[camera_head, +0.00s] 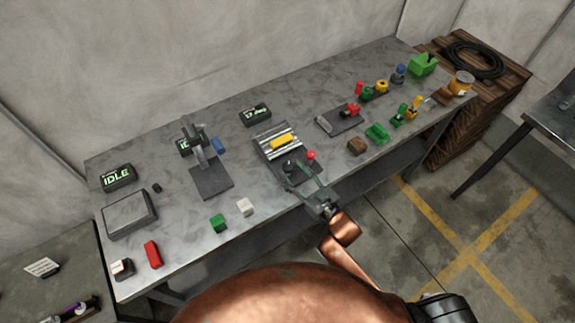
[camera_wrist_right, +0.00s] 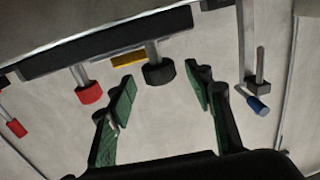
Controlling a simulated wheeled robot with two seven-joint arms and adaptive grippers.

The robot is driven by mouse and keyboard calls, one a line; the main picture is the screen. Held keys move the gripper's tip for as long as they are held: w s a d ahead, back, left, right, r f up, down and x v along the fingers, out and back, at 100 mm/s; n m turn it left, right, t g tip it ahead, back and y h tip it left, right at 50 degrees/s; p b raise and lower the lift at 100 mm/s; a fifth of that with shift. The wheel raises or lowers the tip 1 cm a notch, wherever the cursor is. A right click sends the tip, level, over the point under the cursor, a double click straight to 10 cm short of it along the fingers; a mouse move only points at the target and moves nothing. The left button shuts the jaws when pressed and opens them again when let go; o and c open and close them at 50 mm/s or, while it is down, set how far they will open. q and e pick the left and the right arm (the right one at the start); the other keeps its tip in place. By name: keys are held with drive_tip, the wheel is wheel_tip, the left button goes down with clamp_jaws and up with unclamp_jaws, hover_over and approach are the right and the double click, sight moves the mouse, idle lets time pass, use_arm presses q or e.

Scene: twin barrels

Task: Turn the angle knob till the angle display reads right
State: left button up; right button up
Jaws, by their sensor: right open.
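A black knob (camera_head: 288,166) sits at the front of a dark fixture (camera_head: 308,172) that holds a yellow block (camera_head: 281,142) between ridged metal parts. A red knob (camera_head: 311,155) sits beside it. My right gripper (camera_head: 299,174) is open at the front of the fixture, close to the black knob. In the right wrist view the black knob (camera_wrist_right: 160,74) appears between the open fingertips, with no clear contact; the red knob (camera_wrist_right: 90,93) is outside them. A display (camera_head: 255,114) behind the fixture shows green digits starting with 17; the rest is too small to read. My left gripper is not in view.
A press-like stand (camera_head: 211,178) with a blue handle (camera_head: 218,144) partly hides another display. Left are an IDLE display (camera_head: 118,177) and a grey box (camera_head: 130,213). Green (camera_head: 218,223) and white (camera_head: 245,207) cubes lie near the front edge. A clamp (camera_head: 340,121) stands right.

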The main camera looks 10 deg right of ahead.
drive_tip(key=shift+x, duration=0.75)
drive_tip(key=shift+w+a, duration=0.15)
drive_tip(key=shift+w, duration=0.15)
drive_tip(key=shift+w+a, duration=0.15)
drive_tip(key=shift+w, duration=0.15)
drive_tip(key=c, duration=0.9)
drive_tip(key=shift+c, duration=1.3)
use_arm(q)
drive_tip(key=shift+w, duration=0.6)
